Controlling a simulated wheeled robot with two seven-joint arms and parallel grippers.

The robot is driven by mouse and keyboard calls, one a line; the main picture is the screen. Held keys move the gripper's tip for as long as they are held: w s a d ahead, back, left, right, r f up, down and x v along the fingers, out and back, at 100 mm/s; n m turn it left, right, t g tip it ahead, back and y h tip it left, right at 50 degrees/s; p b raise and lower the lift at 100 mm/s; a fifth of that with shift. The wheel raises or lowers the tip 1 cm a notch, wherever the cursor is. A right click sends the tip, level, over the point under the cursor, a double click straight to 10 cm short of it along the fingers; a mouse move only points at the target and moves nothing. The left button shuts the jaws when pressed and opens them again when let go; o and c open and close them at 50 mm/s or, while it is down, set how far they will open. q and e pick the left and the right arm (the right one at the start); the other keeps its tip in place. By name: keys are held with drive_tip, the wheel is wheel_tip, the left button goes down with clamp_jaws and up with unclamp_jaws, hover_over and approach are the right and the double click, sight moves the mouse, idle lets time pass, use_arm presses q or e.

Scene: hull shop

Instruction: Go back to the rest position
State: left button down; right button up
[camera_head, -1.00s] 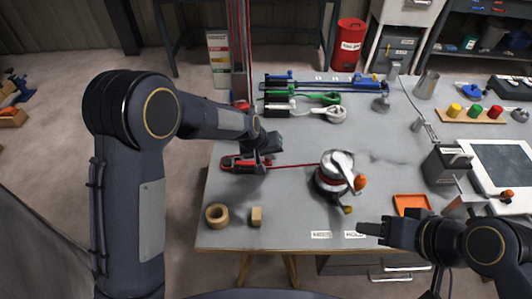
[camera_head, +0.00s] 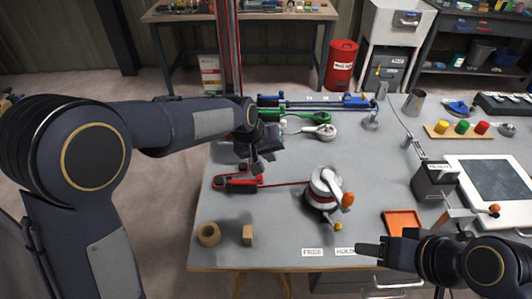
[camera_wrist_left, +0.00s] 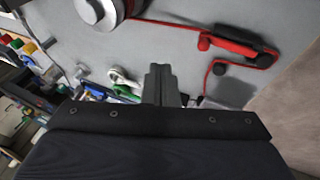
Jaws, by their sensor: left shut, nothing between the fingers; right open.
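My left gripper (camera_head: 256,165) is shut and empty above the left part of the grey table (camera_head: 290,230). It hangs just behind a red and black clamp-like fitting (camera_head: 238,182) with a red line; both also show apart in the left wrist view, the gripper (camera_wrist_left: 160,85) at the middle and the fitting (camera_wrist_left: 235,47) at upper right. My right gripper (camera_head: 370,250) is at the table's front edge, beside the orange tray; its fingers are small and dark in the head view.
A tan ring (camera_head: 208,234) and wooden block (camera_head: 247,235) are at the front left. An orange tray (camera_head: 402,222), a dark box (camera_head: 434,180) and a framed dark panel (camera_head: 488,178) are on the right. Green and blue-handled fittings (camera_head: 318,117) are behind.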

use_arm(q)
drive_tip(key=shift+a+r, duration=0.1)
drive_tip(key=shift+a, duration=0.05)
drive_tip(key=s+a+r+n+h, duration=0.1)
drive_tip(key=s+a+r, duration=0.2)
drive_tip(key=s+a, duration=0.4)
drive_tip(key=s+a+r, duration=0.4)
drive_tip(key=a, duration=0.4)
drive_tip(key=s+a+f+t, duration=0.1)
drive_tip(key=s+a, duration=0.2)
drive_tip(key=s, duration=0.5)
drive_tip(key=s+a+f+y, duration=0.1)
drive_tip(key=s+a+f, duration=0.1)
drive_tip(key=s, duration=0.7)
drive_tip(key=shift+a+t, duration=0.4)
drive_tip(key=shift+a, duration=0.1)
